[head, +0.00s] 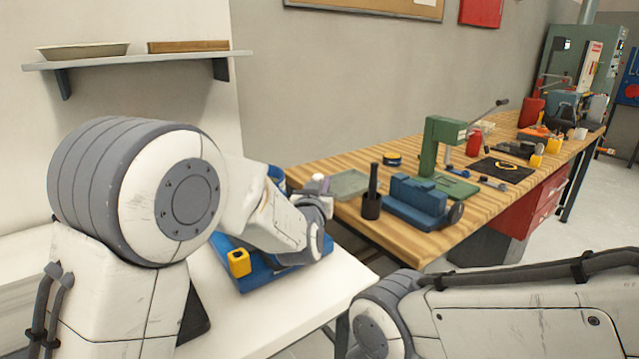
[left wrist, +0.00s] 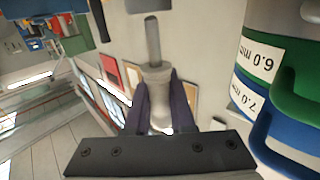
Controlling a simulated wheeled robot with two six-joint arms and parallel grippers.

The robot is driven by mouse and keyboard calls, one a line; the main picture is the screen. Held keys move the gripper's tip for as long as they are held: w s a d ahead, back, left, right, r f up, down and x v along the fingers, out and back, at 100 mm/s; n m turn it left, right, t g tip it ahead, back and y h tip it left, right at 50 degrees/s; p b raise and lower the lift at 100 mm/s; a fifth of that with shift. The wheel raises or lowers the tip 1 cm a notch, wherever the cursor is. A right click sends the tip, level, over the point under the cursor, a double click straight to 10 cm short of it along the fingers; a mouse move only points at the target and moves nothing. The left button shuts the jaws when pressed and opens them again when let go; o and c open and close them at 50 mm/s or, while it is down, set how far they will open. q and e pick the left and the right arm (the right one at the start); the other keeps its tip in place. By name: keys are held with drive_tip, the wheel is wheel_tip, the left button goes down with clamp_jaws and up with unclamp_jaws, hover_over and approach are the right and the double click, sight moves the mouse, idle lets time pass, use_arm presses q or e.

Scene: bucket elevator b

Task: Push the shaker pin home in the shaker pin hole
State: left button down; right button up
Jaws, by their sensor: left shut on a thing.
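My left gripper (left wrist: 158,88) is shut on a grey metal pin, the shaker pin (left wrist: 153,42), in the left wrist view. The pin's wider grip end is between the dark fingers. Its thin rod sticks out away from the gripper towards a dark grey block at the top of that view; I cannot tell whether they touch. In the head view my left arm hides most of the gripper and the blue shaker base (head: 262,272) under it. I cannot make out the shaker pin hole in either view. My right gripper is out of view.
Labelled sieves with green (left wrist: 298,75) and blue (left wrist: 255,120) handles stand close on the right in the left wrist view. The base has a yellow block (head: 239,263) and stands on a white table (head: 335,285). A wooden workbench (head: 420,242) with tools is behind it.

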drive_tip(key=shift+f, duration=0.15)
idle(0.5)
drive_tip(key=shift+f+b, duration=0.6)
drive_tip(key=shift+b, duration=0.05)
idle(1.9)
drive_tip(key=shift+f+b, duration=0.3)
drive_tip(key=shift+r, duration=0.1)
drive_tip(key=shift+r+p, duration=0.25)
drive_tip(key=shift+p, duration=0.1)
